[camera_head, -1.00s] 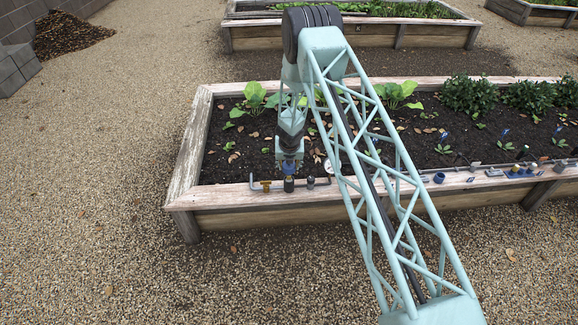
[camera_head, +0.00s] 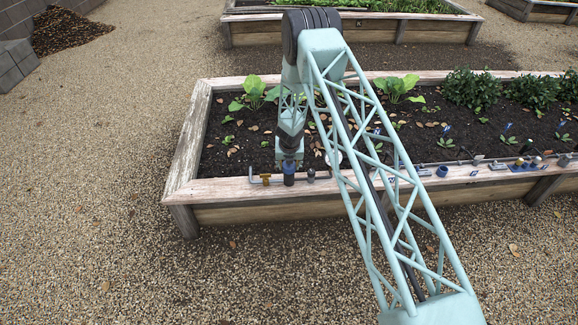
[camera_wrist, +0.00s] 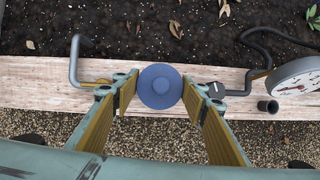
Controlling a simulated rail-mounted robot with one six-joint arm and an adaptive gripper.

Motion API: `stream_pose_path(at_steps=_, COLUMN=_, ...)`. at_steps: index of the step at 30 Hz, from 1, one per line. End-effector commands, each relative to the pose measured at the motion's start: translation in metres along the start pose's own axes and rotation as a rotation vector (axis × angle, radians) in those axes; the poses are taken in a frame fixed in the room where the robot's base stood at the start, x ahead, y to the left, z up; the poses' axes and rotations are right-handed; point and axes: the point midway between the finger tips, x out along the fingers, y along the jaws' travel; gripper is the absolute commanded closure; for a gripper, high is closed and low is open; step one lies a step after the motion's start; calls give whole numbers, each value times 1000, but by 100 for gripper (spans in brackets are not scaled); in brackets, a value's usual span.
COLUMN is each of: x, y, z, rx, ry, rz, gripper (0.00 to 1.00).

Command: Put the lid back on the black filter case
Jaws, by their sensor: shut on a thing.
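A round blue lid (camera_wrist: 160,86) sits between the two fingers of my gripper (camera_wrist: 160,92) in the wrist view. My gripper is shut on its sides. In the head view my gripper (camera_head: 289,160) points down over the bed's front ledge, and the blue lid (camera_head: 289,168) shows beneath it. The dark filter case (camera_head: 289,181) stands upright on the ledge directly under the lid. In the wrist view the lid hides the case. I cannot tell whether the lid touches the case.
A bent grey pipe (camera_wrist: 75,58) with a brass fitting lies left of my gripper on the wooden ledge (camera_wrist: 30,85). To the right are a short dark cylinder (camera_wrist: 268,106), a black hose (camera_wrist: 250,58) and a round gauge (camera_wrist: 297,77). Soil and plants lie behind.

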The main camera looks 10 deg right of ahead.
Motion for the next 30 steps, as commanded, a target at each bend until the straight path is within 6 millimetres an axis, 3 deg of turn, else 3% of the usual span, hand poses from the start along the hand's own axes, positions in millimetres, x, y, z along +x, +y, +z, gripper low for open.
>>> stream_pose_path(at_steps=30, x=8, y=0, z=-3, rx=0, ry=0, rz=0, gripper=69)
